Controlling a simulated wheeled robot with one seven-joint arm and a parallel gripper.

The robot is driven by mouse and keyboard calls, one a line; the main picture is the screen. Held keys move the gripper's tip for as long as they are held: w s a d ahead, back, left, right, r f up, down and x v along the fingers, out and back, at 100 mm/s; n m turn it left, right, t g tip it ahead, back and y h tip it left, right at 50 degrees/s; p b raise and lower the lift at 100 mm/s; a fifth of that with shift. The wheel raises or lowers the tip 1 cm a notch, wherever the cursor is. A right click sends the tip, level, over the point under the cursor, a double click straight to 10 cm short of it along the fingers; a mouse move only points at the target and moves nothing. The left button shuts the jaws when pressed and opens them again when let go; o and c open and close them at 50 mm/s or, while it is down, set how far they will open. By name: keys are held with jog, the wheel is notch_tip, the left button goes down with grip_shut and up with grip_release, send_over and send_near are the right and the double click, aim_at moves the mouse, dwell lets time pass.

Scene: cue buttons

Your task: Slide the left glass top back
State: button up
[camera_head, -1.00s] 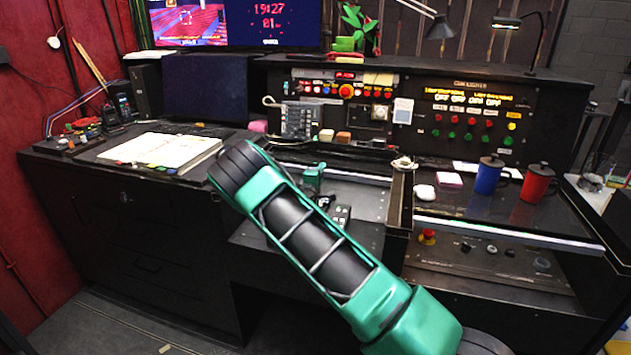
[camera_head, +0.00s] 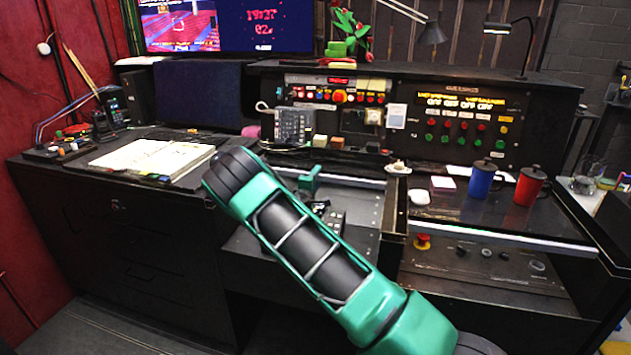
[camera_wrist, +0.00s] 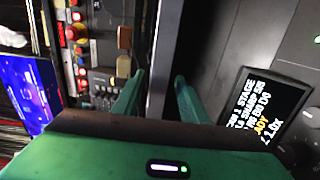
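The left glass top (camera_head: 352,182) shows in the head view as a pale front edge across the left bay of the desk. A grey panel with a dark keypad (camera_head: 331,215) lies uncovered in front of that edge. In the wrist view a pale grey strip (camera_wrist: 164,45), which looks like that edge, runs between the two teal fingers of my gripper (camera_wrist: 160,78). The fingers are apart, one on each side of the strip. I cannot tell whether either touches it. In the head view my arm hides most of the gripper; a small teal part shows at the bay.
The right glass top (camera_head: 450,213) carries a blue mug (camera_head: 484,178) and a red mug (camera_head: 530,186). The button console (camera_head: 340,95) stands behind the left bay, with small blocks before it. An open book (camera_head: 155,158) lies left. The wrist view shows a text screen (camera_wrist: 262,108).

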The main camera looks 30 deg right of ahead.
jog(key=v, duration=1)
jog(key=shift+s+a, duration=0.1)
